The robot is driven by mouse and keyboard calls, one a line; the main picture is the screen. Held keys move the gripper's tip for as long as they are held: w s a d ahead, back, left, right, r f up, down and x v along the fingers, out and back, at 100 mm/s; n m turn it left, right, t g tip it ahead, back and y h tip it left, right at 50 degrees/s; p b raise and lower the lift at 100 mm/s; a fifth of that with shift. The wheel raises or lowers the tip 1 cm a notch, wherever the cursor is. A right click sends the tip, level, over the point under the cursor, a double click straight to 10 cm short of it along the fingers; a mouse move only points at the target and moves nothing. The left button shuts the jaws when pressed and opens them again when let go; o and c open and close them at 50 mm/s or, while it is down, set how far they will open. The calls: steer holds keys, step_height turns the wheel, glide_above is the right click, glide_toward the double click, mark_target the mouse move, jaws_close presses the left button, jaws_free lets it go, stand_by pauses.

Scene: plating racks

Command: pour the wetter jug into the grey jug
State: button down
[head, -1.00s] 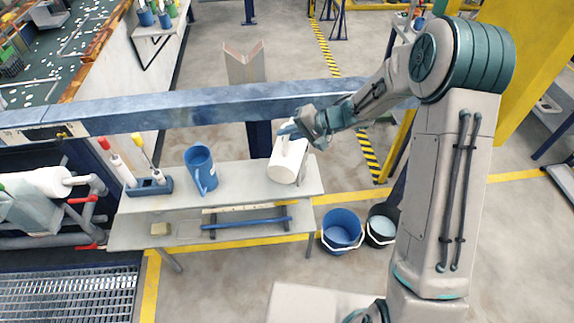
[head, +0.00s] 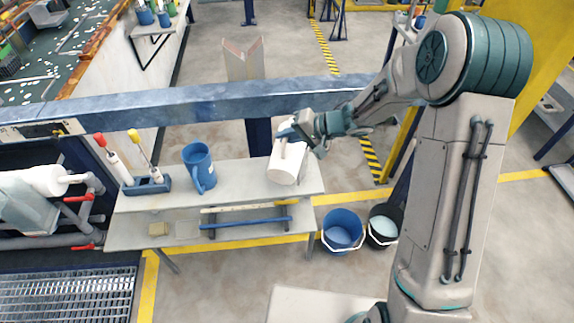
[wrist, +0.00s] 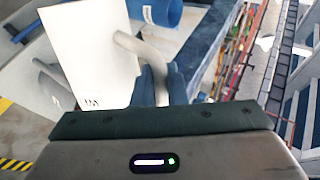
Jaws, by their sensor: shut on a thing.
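A pale, white to light grey jug (head: 285,165) is at the right end of the bench, and its handle faces my gripper. My gripper (head: 297,133) is shut on that handle. In the wrist view the pale jug (wrist: 88,55) fills the upper left, with its curved handle between the blue fingers (wrist: 157,88). I cannot tell whether its base touches the bench. A blue jug (head: 199,167) stands upright on the bench to the left, its handle toward the front; part of it shows in the wrist view (wrist: 155,12). The insides of both jugs are not readable.
The bench (head: 235,177) has free room between the jugs. A blue holder (head: 148,186) with red and yellow-topped tools stands at its left end. A blue beam (head: 225,103) runs behind. A blue bucket (head: 342,228) and a black bucket (head: 382,228) stand on the floor at right.

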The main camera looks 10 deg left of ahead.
mark_target(283, 160)
steer(key=shift+s+a+f+n+t+b, duration=0.1)
steer(key=shift+s+f+n+t+b, duration=0.8)
steer(key=shift+b, duration=1.7)
steer(key=shift+s+f+m, duration=0.15)
steer(key=shift+s+m, duration=0.1)
steer(key=shift+m, duration=0.05)
steer(key=shift+f, duration=0.2)
steer(key=shift+s+f+b, duration=0.3)
steer(key=shift+f+b, duration=0.05)
steer(key=shift+b, duration=0.75)
steer(key=shift+s+a+f+n+t+b, duration=0.15)
steer(key=shift+s+f+n+b, duration=0.2)
steer(key=shift+b, duration=0.6)
steer(key=shift+s+d+f+n+t+b, duration=0.15)
steer(key=shift+f+b, duration=0.3)
steer(key=shift+b, duration=0.5)
steer(key=shift+s+a+f+b, duration=0.1)
steer(key=shift+f+b, duration=0.15)
steer(key=shift+b, duration=0.35)
steer(key=shift+s+f+n+t+b, duration=0.25)
steer(key=shift+f+n+t+b, duration=0.15)
steer(key=shift+b, duration=0.85)
steer(key=shift+s+f+n+t+b, duration=0.25)
steer(key=shift+f+b, duration=0.25)
steer(key=shift+b, duration=0.75)
